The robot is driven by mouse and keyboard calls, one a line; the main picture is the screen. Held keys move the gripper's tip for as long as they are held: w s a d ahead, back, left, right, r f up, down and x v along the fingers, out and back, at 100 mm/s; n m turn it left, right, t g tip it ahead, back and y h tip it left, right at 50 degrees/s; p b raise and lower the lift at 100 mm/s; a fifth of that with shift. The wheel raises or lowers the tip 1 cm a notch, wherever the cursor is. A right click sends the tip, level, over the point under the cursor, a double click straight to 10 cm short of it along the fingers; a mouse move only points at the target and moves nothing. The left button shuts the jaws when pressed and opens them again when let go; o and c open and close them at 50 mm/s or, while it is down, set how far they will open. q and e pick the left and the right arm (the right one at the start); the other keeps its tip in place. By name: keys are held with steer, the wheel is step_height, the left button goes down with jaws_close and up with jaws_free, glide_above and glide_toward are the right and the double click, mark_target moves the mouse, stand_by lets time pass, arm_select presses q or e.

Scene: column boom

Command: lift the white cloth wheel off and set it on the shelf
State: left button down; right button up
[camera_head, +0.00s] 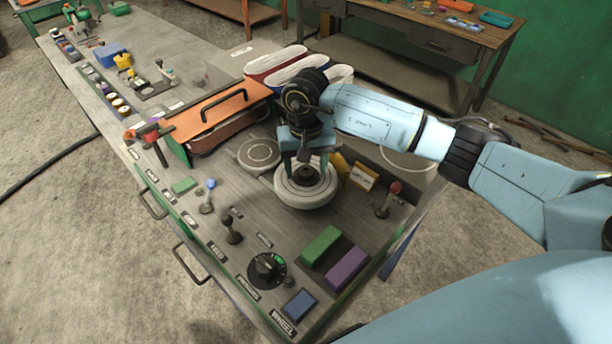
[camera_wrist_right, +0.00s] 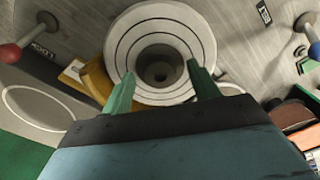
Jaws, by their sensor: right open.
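The white cloth wheel (camera_head: 306,190) is a round, pale disc with a dark hub, lying flat at the bench's right part in the head view. In the right wrist view the wheel (camera_wrist_right: 138,27) shows concentric rings and a dark centre. My right gripper (camera_head: 309,162) is above the wheel, pointing down. Its two green fingers (camera_wrist_right: 160,82) are apart, with the hub between them in the picture; I cannot tell whether they touch the wheel. My left gripper is out of view. Which surface is the shelf is not clear.
An orange cover with a black handle (camera_head: 225,103) stands left of the wheel. A grey round pad (camera_head: 259,154) lies beside it. Red-knobbed (camera_head: 394,188) and blue-knobbed (camera_head: 211,184) levers stand up nearby. Green (camera_head: 320,245) and purple (camera_head: 347,267) blocks lie in front.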

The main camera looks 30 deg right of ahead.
steer(key=shift+f, duration=0.1)
steer(key=shift+c, duration=0.4)
steer(key=c, duration=1.1)
steer(key=shift+c, duration=0.2)
